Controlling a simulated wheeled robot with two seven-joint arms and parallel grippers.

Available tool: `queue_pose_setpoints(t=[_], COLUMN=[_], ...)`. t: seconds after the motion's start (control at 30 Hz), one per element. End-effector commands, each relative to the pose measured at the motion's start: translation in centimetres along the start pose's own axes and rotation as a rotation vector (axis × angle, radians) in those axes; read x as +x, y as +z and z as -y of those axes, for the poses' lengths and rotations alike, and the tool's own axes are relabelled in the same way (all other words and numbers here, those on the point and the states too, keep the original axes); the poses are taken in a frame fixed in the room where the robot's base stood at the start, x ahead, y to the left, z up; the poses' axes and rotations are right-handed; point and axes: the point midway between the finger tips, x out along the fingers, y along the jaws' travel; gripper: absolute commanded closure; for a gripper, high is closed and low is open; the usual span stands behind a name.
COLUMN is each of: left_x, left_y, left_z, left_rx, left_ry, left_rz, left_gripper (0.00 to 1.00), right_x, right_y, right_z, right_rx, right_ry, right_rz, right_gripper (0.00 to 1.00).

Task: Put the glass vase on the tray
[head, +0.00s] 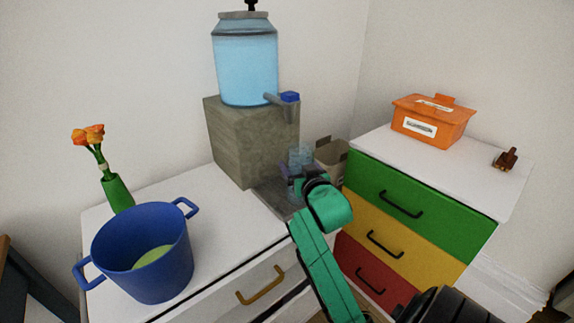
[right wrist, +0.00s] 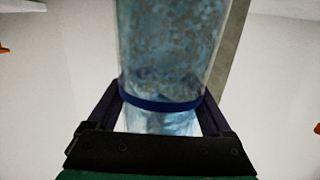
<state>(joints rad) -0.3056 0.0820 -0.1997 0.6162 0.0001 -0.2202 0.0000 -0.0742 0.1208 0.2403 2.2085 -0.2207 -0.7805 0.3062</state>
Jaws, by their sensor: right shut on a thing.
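The glass vase (head: 301,156) is clear and bluish, and is partly hidden behind my right gripper (head: 295,180) in the head view. In the right wrist view the vase (right wrist: 172,50) stands between the fingers of my right gripper (right wrist: 163,115), which is shut on it around a dark blue band. A grey tray (head: 268,196) lies on the white cabinet in front of the stone block. The vase is at the tray's right side, below the tap. I cannot tell whether its base touches the tray. My left gripper is not in view.
The water dispenser (head: 245,65) with its tap (head: 289,98) stands on the stone block (head: 235,140). A blue pot (head: 150,265) and green flower vase (head: 117,194) stand left. A cardboard box (head: 332,154), coloured drawers (head: 400,200) and an orange box (head: 432,120) are right.

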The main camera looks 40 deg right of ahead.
Motion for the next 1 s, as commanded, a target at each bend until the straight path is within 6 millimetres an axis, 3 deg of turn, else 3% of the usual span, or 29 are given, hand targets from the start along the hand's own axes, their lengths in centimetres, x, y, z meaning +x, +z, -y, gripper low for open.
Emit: queue_pose_setpoints(t=[0.2,0.33,0.6,0.93,0.97,1.0], left_x=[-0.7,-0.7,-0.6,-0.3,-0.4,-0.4], left_y=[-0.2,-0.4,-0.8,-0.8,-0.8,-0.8], left_z=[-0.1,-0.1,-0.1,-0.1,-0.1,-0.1], left_rx=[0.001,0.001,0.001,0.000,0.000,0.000], left_ry=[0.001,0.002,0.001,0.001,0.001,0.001], left_rz=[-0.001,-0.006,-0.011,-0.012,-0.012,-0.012], left_gripper=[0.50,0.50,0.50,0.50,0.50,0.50], right_x=[6.7,9.0,10.1,10.2,10.2,10.2], right_y=[-1.4,-1.6,1.9,2.4,2.4,2.4], right_z=[-0.1,0.0,0.1,0.1,0.1,0.1], right_rx=[0.001,0.000,0.001,0.000,0.000,0.000], right_ry=[0.001,0.001,-0.001,-0.001,0.000,0.000], right_rz=[-0.004,-0.003,0.001,-0.001,0.001,0.002], right_gripper=[1.00,1.00,1.00,1.00,0.04,0.00])
